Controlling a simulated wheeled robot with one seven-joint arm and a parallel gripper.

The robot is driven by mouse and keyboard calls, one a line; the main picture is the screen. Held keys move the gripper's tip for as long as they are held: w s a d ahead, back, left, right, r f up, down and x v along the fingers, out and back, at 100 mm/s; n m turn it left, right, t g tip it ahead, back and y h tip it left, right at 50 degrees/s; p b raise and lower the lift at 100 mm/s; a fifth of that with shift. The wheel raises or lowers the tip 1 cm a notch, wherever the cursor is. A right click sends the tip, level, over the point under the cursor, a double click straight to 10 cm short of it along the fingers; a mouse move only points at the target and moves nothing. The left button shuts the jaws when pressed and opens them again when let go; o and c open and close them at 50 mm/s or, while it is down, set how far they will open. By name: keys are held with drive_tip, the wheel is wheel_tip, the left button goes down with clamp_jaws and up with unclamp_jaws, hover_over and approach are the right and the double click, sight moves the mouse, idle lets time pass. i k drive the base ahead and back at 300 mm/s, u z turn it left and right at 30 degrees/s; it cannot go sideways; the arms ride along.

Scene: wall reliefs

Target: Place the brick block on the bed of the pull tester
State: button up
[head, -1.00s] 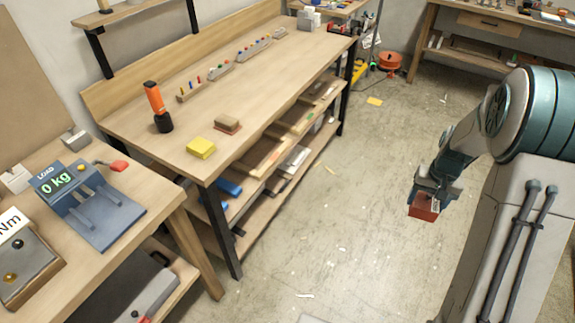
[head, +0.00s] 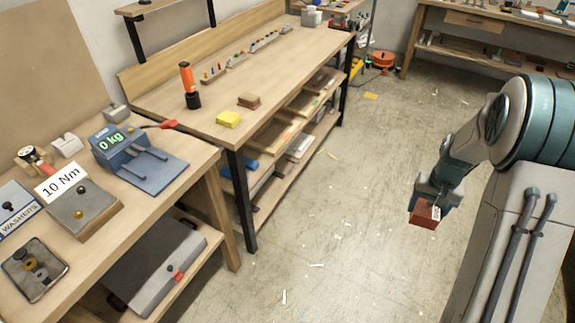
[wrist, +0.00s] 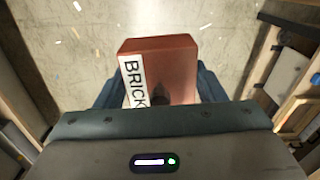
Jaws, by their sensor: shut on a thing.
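The red-brown brick block (head: 425,213) is in my gripper (head: 432,203), held in the air over the open floor at the right of the head view. In the wrist view the brick block (wrist: 170,60) shows a white label reading "BRICK", and my gripper (wrist: 155,95) is shut on it, with a jaw on each side. The pull tester (head: 122,143) stands on the left bench, with a green display reading 0 kg. Its flat blue-grey bed (head: 155,176) is bare apart from two raised rails. My gripper is well to the right of it.
On the left bench (head: 205,160) are a 10 Nm box (head: 80,207), a washers sign (head: 15,208) and a washer tray (head: 35,268). The longer bench holds an orange-black tool (head: 188,85), a yellow block (head: 229,119) and a brown block (head: 249,100).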

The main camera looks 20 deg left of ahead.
sight(164, 174)
drive_tip(key=z, duration=0.1)
drive_tip(key=k, duration=0.3)
drive_tip(key=u, duration=1.75)
